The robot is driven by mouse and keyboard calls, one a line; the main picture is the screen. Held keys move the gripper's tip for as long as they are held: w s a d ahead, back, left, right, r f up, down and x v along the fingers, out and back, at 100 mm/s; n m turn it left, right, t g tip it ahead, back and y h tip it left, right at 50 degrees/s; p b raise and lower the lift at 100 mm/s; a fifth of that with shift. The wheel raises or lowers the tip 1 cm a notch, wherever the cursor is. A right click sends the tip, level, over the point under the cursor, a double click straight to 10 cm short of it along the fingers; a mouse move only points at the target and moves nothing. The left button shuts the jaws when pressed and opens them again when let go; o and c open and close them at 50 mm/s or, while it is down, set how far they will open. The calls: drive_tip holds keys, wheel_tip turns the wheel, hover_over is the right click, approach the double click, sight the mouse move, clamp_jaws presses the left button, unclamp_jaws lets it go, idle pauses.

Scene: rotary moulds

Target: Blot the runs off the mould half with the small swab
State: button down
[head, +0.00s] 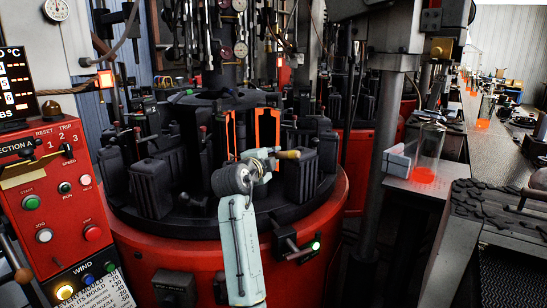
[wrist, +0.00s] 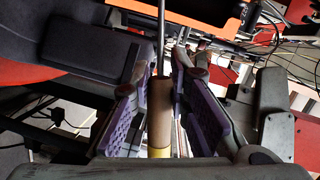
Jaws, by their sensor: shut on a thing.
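My gripper (head: 270,160) reaches in from the front over the rotary mould table. In the wrist view its purple-padded fingers (wrist: 162,95) are shut on the swab's brown and yellowish handle (wrist: 160,110). A thin metal rod runs up from the handle and out of the picture, so the swab's head is not in that view. In the head view a tan piece of the swab (head: 290,155) shows right of the fingers. Behind the gripper stands a dark mould half edged in glowing orange (head: 268,125). An orange-edged part (wrist: 200,12) shows in the wrist view. I cannot tell any runs on it.
Several dark closed moulds (head: 150,185) stand around the red-based table (head: 200,265), close to my arm. A red control panel (head: 60,200) stands at left. A glass jar with orange bottom (head: 428,155) stands on a ledge at right.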

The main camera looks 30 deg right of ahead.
drive_tip(key=shift+r, duration=0.4)
drive_tip(key=shift+w+f+b, duration=0.1)
drive_tip(key=shift+f+b, duration=0.35)
drive_tip(key=shift+f, duration=0.4)
drive_tip(key=shift+r+p, duration=0.55)
drive_tip(key=shift+r, duration=0.35)
drive_tip(key=shift+f+b, duration=0.65)
drive_tip(key=shift+f, duration=0.25)
drive_tip(key=shift+s+d, duration=1.7)
drive_tip(key=shift+d, duration=0.15)
drive_tip(key=shift+r, duration=0.1)
